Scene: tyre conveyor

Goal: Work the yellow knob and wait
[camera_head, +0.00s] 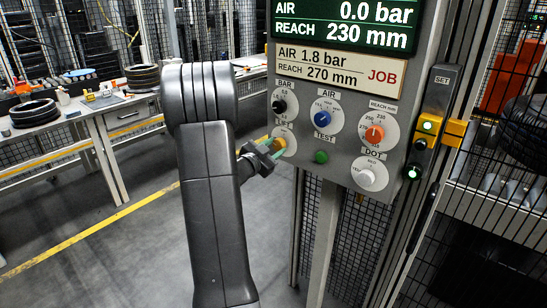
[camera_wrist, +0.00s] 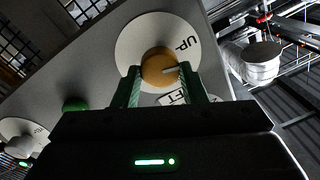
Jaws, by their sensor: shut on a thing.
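The yellow knob (camera_wrist: 158,68) sits on a white round dial on the grey control panel (camera_head: 345,100). The letters UP and part of another label show around it in the wrist view. Its pointer mark points toward the right in that view, a little below the UP letters. My gripper (camera_head: 274,147) is at the panel's lower left with its green fingers on both sides of the knob, shut on it. In the head view the knob (camera_head: 279,143) is partly hidden by the fingers. The display (camera_head: 345,22) reads AIR 0.0 bar and REACH 230 mm.
A JOB plate (camera_head: 338,72) reads AIR 1.8 bar, REACH 270 mm. A workbench (camera_head: 110,105) with tyres stands left. The floor there is clear.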

